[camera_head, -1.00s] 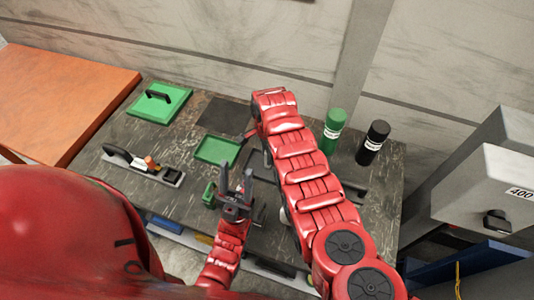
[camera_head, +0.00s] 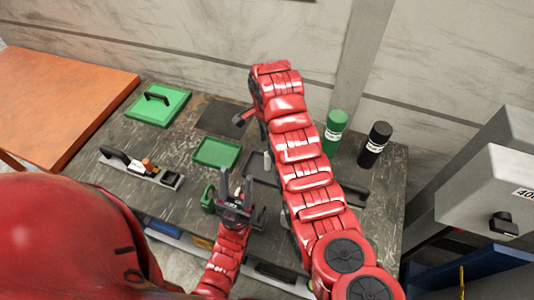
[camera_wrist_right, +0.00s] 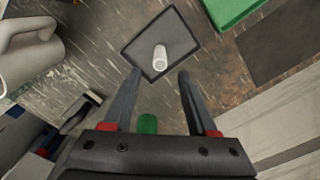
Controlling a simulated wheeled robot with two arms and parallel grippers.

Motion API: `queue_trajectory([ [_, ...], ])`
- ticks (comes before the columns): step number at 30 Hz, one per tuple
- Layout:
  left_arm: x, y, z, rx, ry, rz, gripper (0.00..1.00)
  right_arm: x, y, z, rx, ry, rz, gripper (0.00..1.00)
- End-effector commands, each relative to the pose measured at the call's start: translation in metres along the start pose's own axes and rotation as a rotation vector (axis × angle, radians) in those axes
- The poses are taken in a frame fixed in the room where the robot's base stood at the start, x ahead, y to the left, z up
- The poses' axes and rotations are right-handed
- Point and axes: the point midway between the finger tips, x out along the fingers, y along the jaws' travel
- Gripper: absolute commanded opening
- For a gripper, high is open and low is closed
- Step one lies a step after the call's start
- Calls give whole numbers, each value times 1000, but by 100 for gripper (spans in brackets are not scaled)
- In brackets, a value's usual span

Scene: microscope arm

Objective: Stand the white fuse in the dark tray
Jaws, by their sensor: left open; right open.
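The dark tray (camera_wrist_right: 138,50), grey inside with a black rim, lies on the worktop in the right wrist view. The white fuse (camera_wrist_right: 160,57) is inside it and appears upright, one round end facing the camera. My right gripper (camera_wrist_right: 159,72) is open and empty, its fingers apart from the fuse, on either side of the tray's near corner. My left gripper (camera_head: 236,182) is open over the front of the worktop, away from the tray.
A green tray (camera_head: 216,153) and a dark mat (camera_head: 222,117) lie left of the right arm. A green bottle (camera_head: 335,132) and a black bottle (camera_head: 375,144) stand to its right.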

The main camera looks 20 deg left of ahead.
Motion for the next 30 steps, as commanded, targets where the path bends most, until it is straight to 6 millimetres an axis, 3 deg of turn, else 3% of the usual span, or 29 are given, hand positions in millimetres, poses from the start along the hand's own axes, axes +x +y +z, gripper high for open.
queue_trajectory([
  [1,-9,0,2,0,0,0,50,-8,-2,0,1,1,-9,58],
  [3,5,0,-1,0,-1,0,50,-28,0,1,-1,1,-1,58],
  [6,11,-1,-2,0,0,0,50,-38,-1,1,-1,0,-1,58],
  [26,13,-1,-2,0,0,0,50,-42,0,0,1,-1,0,58],
  [30,28,-1,-5,0,0,0,50,-57,0,0,1,-1,-1,58],
])
